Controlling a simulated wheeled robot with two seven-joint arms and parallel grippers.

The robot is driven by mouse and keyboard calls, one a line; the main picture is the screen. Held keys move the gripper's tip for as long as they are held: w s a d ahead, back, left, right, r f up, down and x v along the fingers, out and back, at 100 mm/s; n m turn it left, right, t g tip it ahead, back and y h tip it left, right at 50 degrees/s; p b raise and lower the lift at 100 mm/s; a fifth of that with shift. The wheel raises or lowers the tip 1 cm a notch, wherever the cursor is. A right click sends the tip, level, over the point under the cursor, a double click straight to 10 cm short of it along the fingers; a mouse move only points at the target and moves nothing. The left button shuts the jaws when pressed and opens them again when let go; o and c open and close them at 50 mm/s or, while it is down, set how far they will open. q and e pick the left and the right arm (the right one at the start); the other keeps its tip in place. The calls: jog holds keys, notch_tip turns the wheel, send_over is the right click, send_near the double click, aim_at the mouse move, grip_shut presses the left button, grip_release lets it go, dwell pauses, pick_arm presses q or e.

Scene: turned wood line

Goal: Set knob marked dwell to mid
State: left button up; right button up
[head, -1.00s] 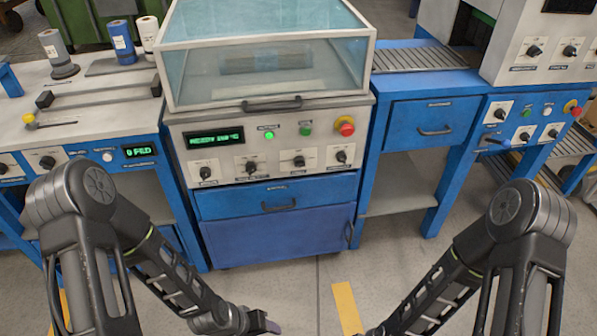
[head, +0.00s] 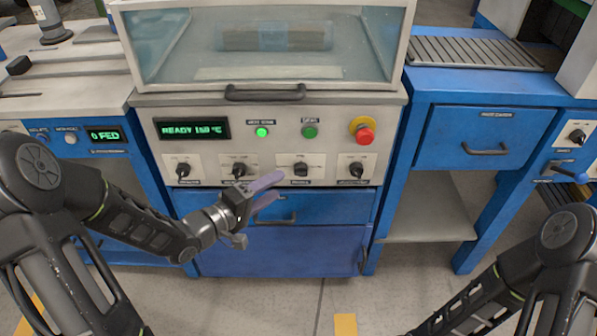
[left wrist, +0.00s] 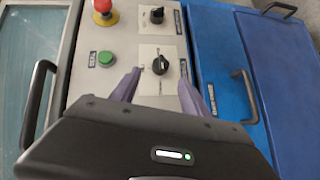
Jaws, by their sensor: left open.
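A row of black knobs runs along the white panel of the oven-like machine: far left (head: 183,170), second (head: 238,169), third (head: 300,168) and far right (head: 356,169). Their small labels are too blurred to read, so I cannot tell which is marked dwell. My left gripper (head: 274,188) is open and empty in front of the panel, just below and left of the third knob. In the left wrist view, a knob (left wrist: 159,66), seemingly the third, appears between and beyond the purple fingertips, apparently apart from them. My right gripper is out of view.
Above the knobs are green buttons (head: 262,132) (head: 310,131) and a red stop button (head: 364,134). A lid handle (head: 265,92) juts out above; a drawer handle (head: 276,218) sits below.

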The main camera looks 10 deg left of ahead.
aim_at(295, 175)
pick_arm(q)
jog(key=shift+w+d+f, duration=0.1)
jog(key=b+x, duration=0.1)
jog(key=x, duration=0.5)
jog(key=shift+w+d+b, duration=0.15)
jog(key=shift+w+b, duration=0.05)
jog(key=shift+b, duration=0.1)
jog(key=shift+w+d+f, duration=0.1)
jog(key=shift+w+d, duration=0.2)
jog(key=shift+w, duration=0.25)
grip_shut()
